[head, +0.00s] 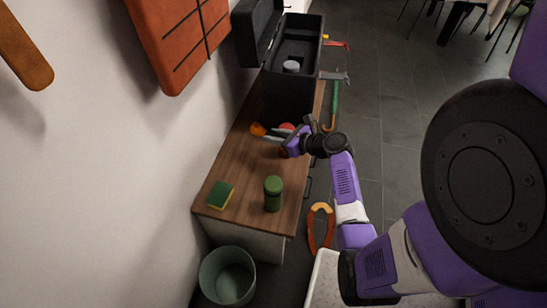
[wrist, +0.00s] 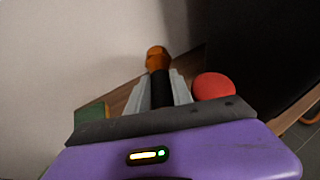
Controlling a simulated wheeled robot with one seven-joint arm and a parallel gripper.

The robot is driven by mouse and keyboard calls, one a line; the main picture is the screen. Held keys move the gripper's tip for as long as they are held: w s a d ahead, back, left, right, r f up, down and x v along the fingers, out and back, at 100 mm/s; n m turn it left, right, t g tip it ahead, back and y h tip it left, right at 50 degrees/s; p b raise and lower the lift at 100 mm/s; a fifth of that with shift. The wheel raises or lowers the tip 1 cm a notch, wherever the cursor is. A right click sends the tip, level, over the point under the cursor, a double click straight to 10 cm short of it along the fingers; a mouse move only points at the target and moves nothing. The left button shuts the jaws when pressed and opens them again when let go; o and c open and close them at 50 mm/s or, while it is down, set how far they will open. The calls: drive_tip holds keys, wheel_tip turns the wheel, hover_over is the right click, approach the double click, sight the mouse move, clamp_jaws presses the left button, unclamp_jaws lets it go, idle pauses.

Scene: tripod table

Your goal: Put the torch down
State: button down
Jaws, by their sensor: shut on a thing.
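The torch has an orange end (head: 257,129) and a black body. In the wrist view the torch (wrist: 158,60) lies between the two grey fingers, its orange end pointing away from me. My gripper (head: 270,136) is shut on the torch, and its fingers also show in the wrist view (wrist: 160,92). The gripper and torch are over the far half of the wooden cabinet top (head: 245,180), in front of the black case. I cannot tell whether the torch touches the wood. The part of the torch nearest the palm is hidden.
A red round thing (wrist: 212,86) is close right of the torch. The open black toolbox (head: 290,95) stands behind. A green jar (head: 272,194) and a green-yellow sponge (head: 221,195) stand nearer. The wall borders the left. Wood between sponge and gripper is clear.

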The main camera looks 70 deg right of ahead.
sight(274, 164)
wheel_tip(274, 164, down, 13)
drive_tip(key=b, duration=0.5)
drive_tip(key=shift+r, duration=0.15)
drive_tip(key=c, duration=1.4)
unclamp_jaws()
